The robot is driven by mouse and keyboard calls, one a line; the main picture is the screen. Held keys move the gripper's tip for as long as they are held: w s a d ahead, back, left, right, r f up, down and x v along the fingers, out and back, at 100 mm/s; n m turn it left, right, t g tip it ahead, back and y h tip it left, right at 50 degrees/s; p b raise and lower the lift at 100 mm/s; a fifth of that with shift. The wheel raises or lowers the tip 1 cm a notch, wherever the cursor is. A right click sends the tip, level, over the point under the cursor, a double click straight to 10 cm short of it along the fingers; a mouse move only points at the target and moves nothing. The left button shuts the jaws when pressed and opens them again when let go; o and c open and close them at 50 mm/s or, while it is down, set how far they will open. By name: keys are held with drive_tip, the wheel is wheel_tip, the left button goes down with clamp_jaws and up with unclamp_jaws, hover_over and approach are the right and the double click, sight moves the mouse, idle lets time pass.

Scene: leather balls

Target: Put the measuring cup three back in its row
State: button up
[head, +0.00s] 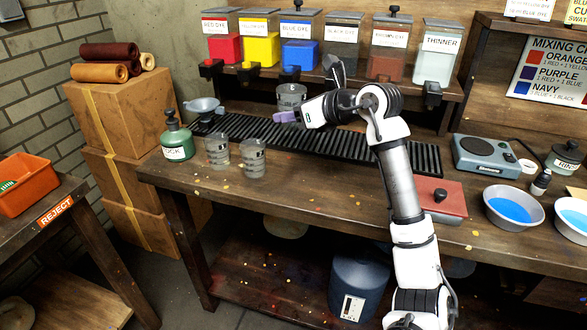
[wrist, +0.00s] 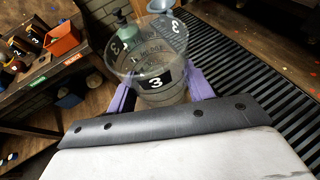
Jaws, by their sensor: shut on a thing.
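The measuring cup three (wrist: 153,76) is a clear cup with a black label reading 3. My gripper (wrist: 162,92) is shut on it, with a purple finger on each side. In the head view my gripper (head: 285,117) is over the black ribbed mat, and the cup (head: 291,95) shows upright behind the fingers. Whether its base touches anything is hidden. Two similar clear cups, a left one (head: 218,153) and a right one (head: 253,158), stand side by side on the bench, left of and nearer than my gripper. Their numbers are too small to read.
Dye dispensers, such as the blue one (head: 299,52), line the back shelf. A scale (head: 486,156) and a blue-filled bowl (head: 513,208) are at right.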

sight(294, 181)
wheel_tip(294, 181, down, 16)
drive_tip(key=shift+r+p, duration=0.1)
drive_tip(key=shift+p, duration=0.7)
drive_tip(key=o, duration=1.1)
drive_tip(key=shift+r, duration=0.1)
drive_tip(key=b+v, duration=0.3)
drive_tip(key=v, duration=0.9)
drive_tip(key=shift+w, duration=0.1)
drive_tip(key=shift+r, duration=0.1)
